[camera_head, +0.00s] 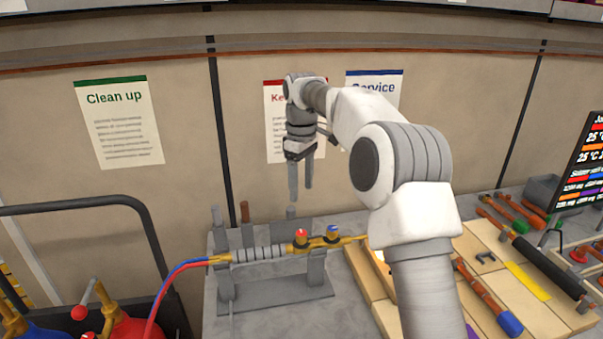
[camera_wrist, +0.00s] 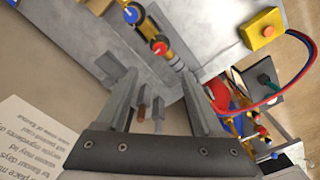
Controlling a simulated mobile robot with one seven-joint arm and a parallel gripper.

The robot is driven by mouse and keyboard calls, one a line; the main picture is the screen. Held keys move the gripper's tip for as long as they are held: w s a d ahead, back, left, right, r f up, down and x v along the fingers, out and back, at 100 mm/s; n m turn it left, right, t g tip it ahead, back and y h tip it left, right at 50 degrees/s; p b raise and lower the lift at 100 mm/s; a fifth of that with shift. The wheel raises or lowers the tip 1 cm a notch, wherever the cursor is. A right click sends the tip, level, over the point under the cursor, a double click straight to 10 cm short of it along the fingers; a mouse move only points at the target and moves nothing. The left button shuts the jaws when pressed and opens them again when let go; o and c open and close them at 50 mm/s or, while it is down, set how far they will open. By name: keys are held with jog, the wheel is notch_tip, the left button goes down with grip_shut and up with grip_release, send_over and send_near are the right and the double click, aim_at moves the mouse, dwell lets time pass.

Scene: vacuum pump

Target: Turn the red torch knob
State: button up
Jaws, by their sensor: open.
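The torch (camera_head: 258,254) rests level on a grey stand (camera_head: 270,292) on the bench, with red and blue hoses at its left end. Its red knob (camera_head: 301,234) sits on the brass part to the left of the blue knob (camera_head: 332,231). In the wrist view the red knob (camera_wrist: 160,48) and the blue knob (camera_wrist: 131,14) show beyond the fingers, near the top. My gripper (camera_head: 301,190) is open and empty, pointing down above and behind the torch, apart from both knobs. The fingers also show in the wrist view (camera_wrist: 160,92).
Wooden blocks with tools (camera_head: 490,270) lie to the right of the stand. A red gas cylinder (camera_head: 135,325) stands in a cart at the lower left. A yellow box with a red button (camera_wrist: 262,29) shows in the wrist view. The wall with posters is behind.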

notch_tip(320, 180, up, 3)
jog(key=shift+r, duration=0.2)
jog(key=s+d+r+m+t+b, duration=0.1)
jog(key=s+d+r+m+t, duration=0.2)
jog(key=s, duration=0.7)
jog(key=s+d+r+m, duration=0.2)
jog(key=s+d+r, duration=0.3)
jog(key=s, duration=0.4)
jog(key=s+d+f+m+t, duration=0.1)
jog(key=s+d+f+m, duration=0.1)
jog(key=s+f, duration=0.3)
jog(key=s+d+f+m+t+b, duration=0.1)
jog(key=s+f+m, duration=0.3)
jog(key=s, duration=0.8)
jog(key=shift+s+d+f+t, duration=0.3)
jog(key=shift+s+d+f, duration=0.1)
jog(key=shift+d, duration=0.4)
